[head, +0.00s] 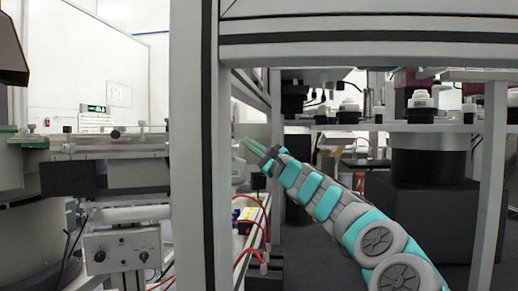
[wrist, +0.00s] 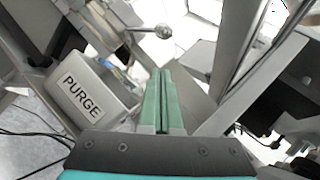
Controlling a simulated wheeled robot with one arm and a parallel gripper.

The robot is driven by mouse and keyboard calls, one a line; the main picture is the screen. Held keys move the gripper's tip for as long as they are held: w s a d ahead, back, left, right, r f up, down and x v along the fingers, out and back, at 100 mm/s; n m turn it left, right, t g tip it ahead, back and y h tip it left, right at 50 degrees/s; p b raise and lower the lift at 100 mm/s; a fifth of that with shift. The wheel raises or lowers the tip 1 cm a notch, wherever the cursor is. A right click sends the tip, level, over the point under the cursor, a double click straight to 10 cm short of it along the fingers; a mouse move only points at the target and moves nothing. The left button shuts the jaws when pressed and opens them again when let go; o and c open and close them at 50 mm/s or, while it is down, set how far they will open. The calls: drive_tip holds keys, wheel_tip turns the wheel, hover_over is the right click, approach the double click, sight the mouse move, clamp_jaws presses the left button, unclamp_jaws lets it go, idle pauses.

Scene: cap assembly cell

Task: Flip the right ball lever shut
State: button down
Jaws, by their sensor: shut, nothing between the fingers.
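In the wrist view a ball lever (wrist: 163,31) shows as a silver ball on a thin rod that runs left to a fitting. Only this one ball lever is clear, and I cannot tell from the picture whether it is the right one. My gripper (wrist: 160,72) has green fingers pressed together with nothing between them. The fingertips point at the ball from below in the picture, with a visible gap.
A box labelled PURGE (wrist: 85,95) sits left of my fingers in the wrist view. A grey metal profile (wrist: 262,85) slants past on the right. In the head view a vertical post (head: 197,150) stands left of my arm and red hoses (head: 252,225) hang below it.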

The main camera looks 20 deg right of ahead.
drive_tip(key=shift+w+a+r+p, duration=0.15)
drive_tip(key=shift+w+a+r, duration=0.05)
drive_tip(key=shift+a+r, duration=0.55)
drive_tip(key=shift+w+a+r+p, duration=0.15)
drive_tip(key=shift+a+r, duration=0.5)
drive_tip(key=shift+r, duration=0.2)
